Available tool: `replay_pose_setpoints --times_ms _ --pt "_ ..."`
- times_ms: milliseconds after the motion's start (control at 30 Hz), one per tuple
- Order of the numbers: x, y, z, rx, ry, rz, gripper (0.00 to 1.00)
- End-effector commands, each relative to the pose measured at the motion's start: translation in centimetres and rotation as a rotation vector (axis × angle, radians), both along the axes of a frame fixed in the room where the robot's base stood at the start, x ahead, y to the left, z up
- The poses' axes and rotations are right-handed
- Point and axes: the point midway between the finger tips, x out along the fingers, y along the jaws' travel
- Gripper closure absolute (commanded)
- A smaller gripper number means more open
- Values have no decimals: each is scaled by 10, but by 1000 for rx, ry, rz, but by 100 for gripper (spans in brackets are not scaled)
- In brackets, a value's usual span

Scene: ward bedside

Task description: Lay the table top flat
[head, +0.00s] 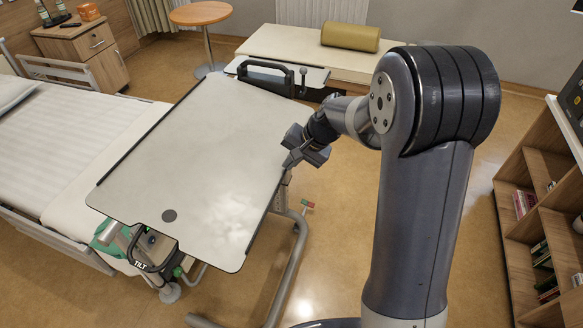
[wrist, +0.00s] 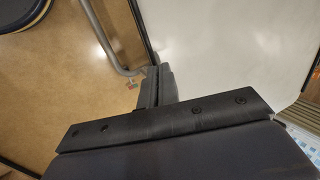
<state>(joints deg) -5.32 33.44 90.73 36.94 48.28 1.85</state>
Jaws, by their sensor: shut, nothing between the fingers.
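The table top (head: 205,140) is a large pale panel with dark strips along part of its long edges and a round dark spot near its front end. It appears tilted, but its exact slope is hard to judge. A black handle marked TILT (head: 150,262) shows just below its front edge. My gripper (head: 287,166) is shut and empty at the right edge of the top; contact cannot be told. In the wrist view, my shut fingers (wrist: 155,88) lie beside the edge of the pale top (wrist: 225,45).
A bed (head: 75,140) stands left of and partly under the top. A small side shelf with a black handle (head: 268,68) adjoins the far end. The table's grey tube frame (head: 290,270) runs below right. Shelves (head: 540,200) stand right; floor between is clear.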

Motion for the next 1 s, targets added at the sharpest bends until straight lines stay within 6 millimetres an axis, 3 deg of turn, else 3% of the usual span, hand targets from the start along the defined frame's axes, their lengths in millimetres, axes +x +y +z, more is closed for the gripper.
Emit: replay_pose_setpoints --times_ms 300,567,767,1000 --pt "-1 0 -4 -3 4 3 73" --pt "-2 -2 -2 -4 4 3 73" --pt "-6 -14 21 -3 1 2 73" --pt "-14 -36 63 -4 1 2 73"
